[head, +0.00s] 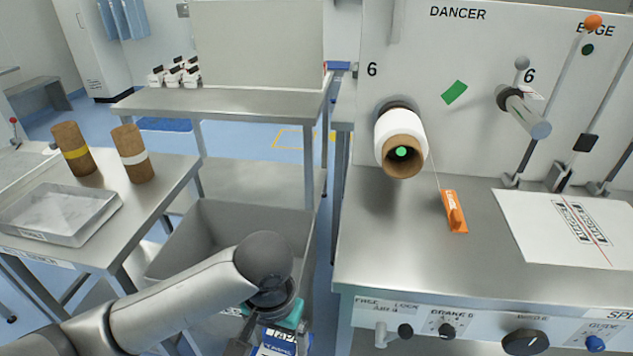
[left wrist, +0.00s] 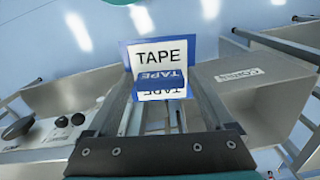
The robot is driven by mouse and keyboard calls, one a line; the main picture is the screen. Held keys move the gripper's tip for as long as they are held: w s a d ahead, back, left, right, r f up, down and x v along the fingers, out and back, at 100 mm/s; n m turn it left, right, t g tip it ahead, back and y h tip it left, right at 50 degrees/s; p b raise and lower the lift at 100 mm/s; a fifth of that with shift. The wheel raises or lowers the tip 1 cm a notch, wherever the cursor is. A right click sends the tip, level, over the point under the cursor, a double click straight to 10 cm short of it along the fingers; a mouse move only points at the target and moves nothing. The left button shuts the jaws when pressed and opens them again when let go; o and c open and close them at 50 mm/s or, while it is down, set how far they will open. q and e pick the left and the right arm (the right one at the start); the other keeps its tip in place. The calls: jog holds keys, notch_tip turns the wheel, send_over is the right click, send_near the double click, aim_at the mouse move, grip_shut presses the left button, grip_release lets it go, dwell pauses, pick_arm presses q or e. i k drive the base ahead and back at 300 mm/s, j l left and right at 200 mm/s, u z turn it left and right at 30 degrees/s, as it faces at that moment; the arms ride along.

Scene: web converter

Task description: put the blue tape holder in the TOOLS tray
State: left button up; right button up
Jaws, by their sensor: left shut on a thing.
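The blue tape holder (left wrist: 160,60) with a white TAPE label is between the fingers of my left gripper (left wrist: 158,98) in the left wrist view. The gripper is shut on it. In the head view the holder (head: 284,344) shows at the bottom edge, partly cut off, below my left wrist and in front of the grey bin. A shallow grey tray (head: 62,241) lies on the left table; its small front label is too small to read, so I cannot tell if it is the TOOLS tray. My right gripper is not in view.
A deep grey bin (head: 180,245) stands between the left table (head: 165,185) and the machine bench (head: 390,250). Two brown cores (head: 73,148) (head: 133,153) stand behind the tray. An orange tool (head: 454,212) and a printed sheet (head: 530,225) lie on the bench.

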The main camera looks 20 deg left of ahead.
aim_at(46, 214)
jog(key=j+u, duration=0.15)
jog(key=j, duration=2.1)
jog(key=i+j+u, duration=0.1)
jog(key=j, duration=0.35)
jog(key=i+j, duration=0.1)
jog(key=j, duration=0.4)
jog(key=i+j, duration=0.1)
jog(key=j, duration=0.35)
jog(key=u, duration=0.05)
